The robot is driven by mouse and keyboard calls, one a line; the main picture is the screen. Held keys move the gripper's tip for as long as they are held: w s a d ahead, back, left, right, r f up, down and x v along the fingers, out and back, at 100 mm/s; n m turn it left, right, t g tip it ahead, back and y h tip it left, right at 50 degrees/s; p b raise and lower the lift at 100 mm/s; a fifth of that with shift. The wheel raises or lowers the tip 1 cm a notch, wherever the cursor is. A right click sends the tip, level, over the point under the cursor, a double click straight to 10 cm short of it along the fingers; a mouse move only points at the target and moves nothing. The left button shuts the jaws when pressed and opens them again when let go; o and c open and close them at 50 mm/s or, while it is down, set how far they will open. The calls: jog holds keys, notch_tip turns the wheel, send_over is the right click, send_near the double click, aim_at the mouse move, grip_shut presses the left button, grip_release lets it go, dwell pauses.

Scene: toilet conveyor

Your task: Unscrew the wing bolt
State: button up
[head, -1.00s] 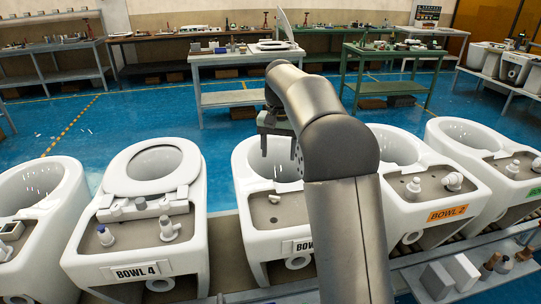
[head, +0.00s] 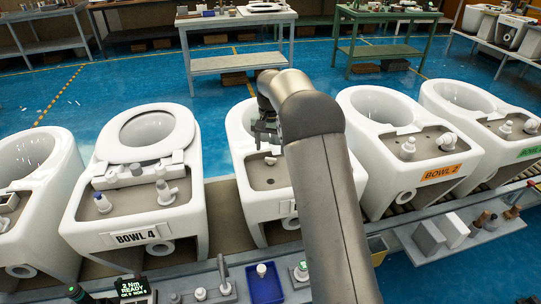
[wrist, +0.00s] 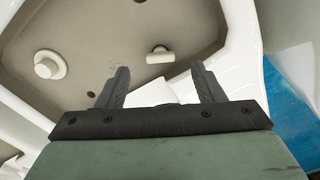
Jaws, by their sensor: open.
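In the head view my gripper (head: 265,138) hangs over the deck of the middle white bowl (head: 240,130), whose right part is hidden behind my arm. A small white fitting (head: 270,160) stands on that deck just below the gripper. In the wrist view the open, empty fingers (wrist: 159,68) point at the deck (wrist: 110,30). A small white piece with a short bar shape (wrist: 160,53) lies just beyond and between the fingertips, apart from them. It may be the wing bolt, but its wings are not clear. A round white knob (wrist: 47,64) stands farther left.
On the front ledge are a blue tray (head: 262,292) and a lit torque display (head: 133,287). Grey blocks (head: 430,237) sit at right.

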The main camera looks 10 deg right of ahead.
aim_at(271, 159)
jog(key=shift+f, duration=2.4)
jog(key=c, duration=1.1)
jog(key=n, duration=0.4)
jog(key=shift+n+p, duration=0.3)
jog(key=shift+n, duration=0.1)
jog(key=shift+d, duration=0.1)
jog(key=shift+r+n, duration=0.1)
jog(key=shift+n, duration=1)
jog(key=shift+n+p, duration=0.3)
jog(key=shift+n, duration=0.9)
